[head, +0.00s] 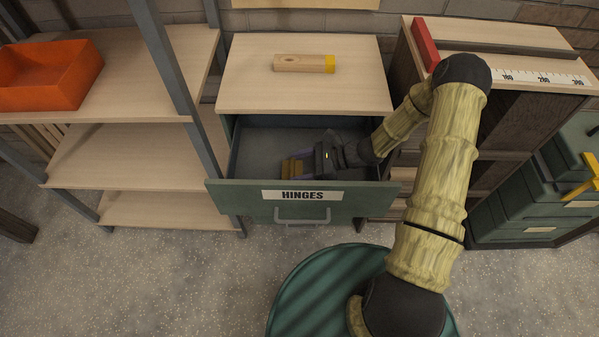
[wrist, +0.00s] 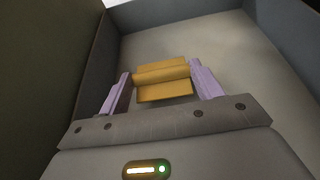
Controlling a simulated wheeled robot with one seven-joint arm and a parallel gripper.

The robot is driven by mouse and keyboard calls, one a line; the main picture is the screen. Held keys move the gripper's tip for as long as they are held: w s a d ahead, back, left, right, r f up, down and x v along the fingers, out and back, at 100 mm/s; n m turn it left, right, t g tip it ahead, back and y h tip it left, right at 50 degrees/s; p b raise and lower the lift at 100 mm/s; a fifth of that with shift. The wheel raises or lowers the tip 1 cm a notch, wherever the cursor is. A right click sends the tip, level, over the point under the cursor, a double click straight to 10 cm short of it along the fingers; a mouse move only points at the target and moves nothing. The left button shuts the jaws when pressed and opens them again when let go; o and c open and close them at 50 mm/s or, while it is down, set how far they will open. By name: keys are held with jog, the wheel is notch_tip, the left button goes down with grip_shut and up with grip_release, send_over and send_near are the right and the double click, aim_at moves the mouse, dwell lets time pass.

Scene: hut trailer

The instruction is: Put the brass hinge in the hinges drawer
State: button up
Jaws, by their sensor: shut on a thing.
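The brass hinge (head: 291,168) is between the fingers of my gripper (head: 297,164), inside the open drawer labelled HINGES (head: 255,145). In the wrist view the hinge (wrist: 163,80) is yellow-gold, with a raised barrel across its middle. The two lilac fingers of my gripper (wrist: 162,85) are closed on its two ends. The grey drawer floor (wrist: 225,60) lies beyond it. I cannot tell whether the hinge touches the floor. The drawer is pulled out and otherwise looks empty.
A wooden block with a yellow end (head: 305,63) lies on the cabinet top above the drawer. An orange bin (head: 48,75) sits on the left shelf. A bench with a ruler (head: 545,77) stands at right. The drawer walls surround my gripper closely.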

aim_at(300, 173)
jog(key=shift+f, duration=1.85)
jog(key=o, duration=1)
jog(key=shift+o, duration=0.2)
jog(key=v, duration=1.2)
